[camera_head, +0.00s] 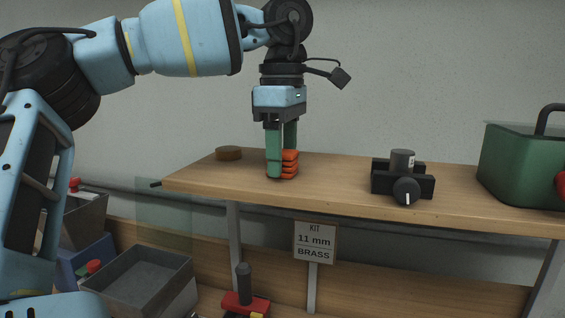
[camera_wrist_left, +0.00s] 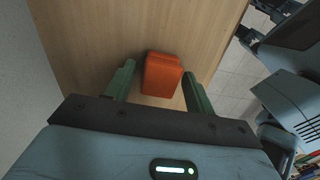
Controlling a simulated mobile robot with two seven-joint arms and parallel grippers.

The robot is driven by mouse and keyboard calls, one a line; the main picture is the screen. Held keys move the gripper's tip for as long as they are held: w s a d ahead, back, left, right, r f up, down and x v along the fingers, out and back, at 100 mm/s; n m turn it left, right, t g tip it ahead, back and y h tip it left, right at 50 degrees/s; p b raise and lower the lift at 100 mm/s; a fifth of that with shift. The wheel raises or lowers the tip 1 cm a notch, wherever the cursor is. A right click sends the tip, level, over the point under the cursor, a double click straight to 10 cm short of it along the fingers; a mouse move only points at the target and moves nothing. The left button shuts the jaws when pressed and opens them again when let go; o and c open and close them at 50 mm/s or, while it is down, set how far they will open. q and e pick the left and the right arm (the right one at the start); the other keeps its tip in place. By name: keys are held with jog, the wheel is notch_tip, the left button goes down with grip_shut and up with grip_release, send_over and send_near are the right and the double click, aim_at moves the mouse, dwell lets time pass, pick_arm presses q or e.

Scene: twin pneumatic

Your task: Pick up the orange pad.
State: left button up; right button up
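The orange pad (camera_head: 290,165) is on the wooden shelf (camera_head: 330,185), near its left part, and looks ridged in the head view. My left gripper (camera_head: 281,164) points down at it, with one green finger in front of part of the pad. In the left wrist view, the pad (camera_wrist_left: 162,75) lies between the two spread green fingers of the left gripper (camera_wrist_left: 158,71). A gap shows on the left side of the pad; the right finger is closer to it. Whether either finger touches it I cannot tell. My right gripper is in neither view.
A brown round disc (camera_head: 228,153) lies at the shelf's back left. A black device with a knob (camera_head: 403,178) and a green case (camera_head: 520,165) stand to the right. Below are a grey bin (camera_head: 140,284), a red tool (camera_head: 245,300) and a kit sign (camera_head: 315,242).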

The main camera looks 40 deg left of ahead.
aim_at(286, 152)
pick_arm(q)
jog(key=c, duration=0.8)
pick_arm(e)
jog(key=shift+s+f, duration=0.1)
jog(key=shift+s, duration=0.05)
pick_arm(q)
jog(key=shift+r, duration=0.1)
